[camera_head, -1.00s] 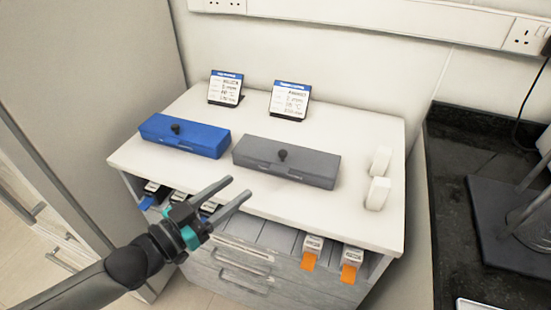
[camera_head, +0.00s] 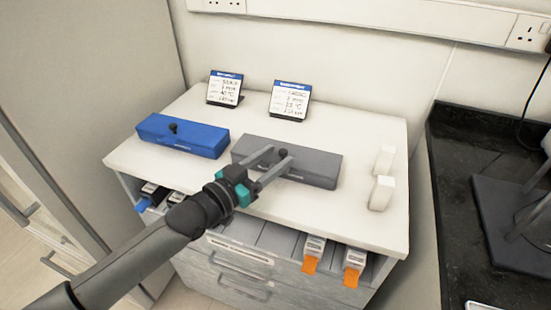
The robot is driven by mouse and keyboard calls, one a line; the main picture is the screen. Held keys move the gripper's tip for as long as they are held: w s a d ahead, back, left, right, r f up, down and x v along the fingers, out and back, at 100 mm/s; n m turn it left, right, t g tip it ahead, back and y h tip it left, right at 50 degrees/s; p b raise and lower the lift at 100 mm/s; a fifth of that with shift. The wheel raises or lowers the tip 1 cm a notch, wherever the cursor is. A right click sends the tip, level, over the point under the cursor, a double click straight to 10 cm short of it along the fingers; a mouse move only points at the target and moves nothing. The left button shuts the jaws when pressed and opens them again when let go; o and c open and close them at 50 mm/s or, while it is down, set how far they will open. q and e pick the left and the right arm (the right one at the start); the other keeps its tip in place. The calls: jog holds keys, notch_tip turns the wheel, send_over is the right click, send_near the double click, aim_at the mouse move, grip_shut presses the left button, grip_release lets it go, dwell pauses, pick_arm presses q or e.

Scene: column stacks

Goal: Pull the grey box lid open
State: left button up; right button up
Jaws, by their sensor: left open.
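The grey box (camera_head: 318,168) lies on the white cabinet top, its lid closed. A black knob (camera_head: 283,154) stands on the lid. My left gripper (camera_head: 280,156) is open and reaches over the front of the box, with its fingertips at the knob. One finger is left of the knob and the other is close beside or in front of it; I cannot tell whether they touch it. The gripper and its fingers hide part of the box's front. My right gripper is not in view.
A closed blue box (camera_head: 190,140) with a black knob lies to the left. Two display cards (camera_head: 290,100) stand behind the boxes. Two white blocks (camera_head: 381,193) stand on the right. Orange-tabbed items (camera_head: 311,255) sit in the open shelf below the top's front edge.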

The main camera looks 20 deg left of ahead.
pick_arm(q)
jog(key=shift+w+d, duration=0.2)
jog(key=shift+w, duration=0.2)
jog(key=shift+c, duration=0.4)
grip_shut()
dwell(0.9)
